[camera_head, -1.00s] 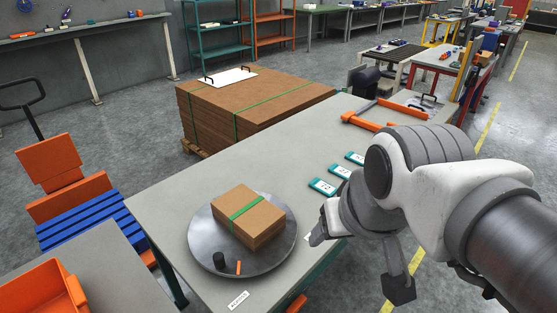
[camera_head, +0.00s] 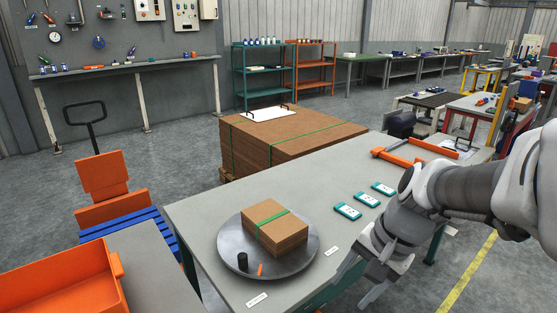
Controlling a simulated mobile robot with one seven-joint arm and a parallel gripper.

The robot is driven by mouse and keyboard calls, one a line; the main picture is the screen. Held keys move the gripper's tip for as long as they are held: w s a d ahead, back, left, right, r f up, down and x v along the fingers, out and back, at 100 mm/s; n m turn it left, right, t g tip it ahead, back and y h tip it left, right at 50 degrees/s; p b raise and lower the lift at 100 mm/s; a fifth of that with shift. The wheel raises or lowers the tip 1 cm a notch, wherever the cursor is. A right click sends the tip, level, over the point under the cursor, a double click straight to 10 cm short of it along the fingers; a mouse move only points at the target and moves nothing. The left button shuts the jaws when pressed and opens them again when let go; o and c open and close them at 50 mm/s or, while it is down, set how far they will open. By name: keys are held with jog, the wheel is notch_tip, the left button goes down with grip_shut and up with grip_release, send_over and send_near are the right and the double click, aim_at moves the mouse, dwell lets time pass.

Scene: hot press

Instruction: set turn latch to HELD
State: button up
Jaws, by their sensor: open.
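A round grey turntable (camera_head: 229,268) sits near the front end of the grey bench. A stack of brown boards (camera_head: 277,235) with a green strap lies on it. A short black knob (camera_head: 243,261) and a small orange tab (camera_head: 261,269) stand at its front edge. I cannot tell which part is the turn latch. One small white label (camera_head: 258,299) lies on the bench in front of the turntable and another label (camera_head: 332,250) to its right; I cannot read HELD on either. My gripper (camera_head: 356,283) is open and empty, right of the turntable and apart from it.
Several teal devices (camera_head: 348,210) lie on the bench (camera_head: 197,210) behind my gripper. An orange frame (camera_head: 410,160) lies farther back. A large strapped board stack (camera_head: 290,142) stands behind the bench. An orange bin (camera_head: 70,285) is at front left.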

jog(key=w+d+f+n+t+y+b, duration=0.2)
jog(key=d+f+n+t+b, duration=0.15)
jog(key=f+n, duration=0.95)
jog(key=w+d+f+n+t+y+b, duration=0.25)
jog(key=f+n+t+b, duration=0.2)
jog(key=f+n, duration=0.85)
jog(key=w+d+f+n+t+y+b, duration=0.25)
jog(key=d+f+n+t, duration=0.4)
jog(key=f, duration=1.15)
jog(key=w+a+n+g+b, duration=0.1)
jog(key=w+a+b, duration=0.2)
jog(key=w+a, duration=1)
jog(key=shift+g, duration=0.35)
jog(key=shift+f+n, duration=0.1)
jog(key=shift+n, duration=0.15)
grip_shut()
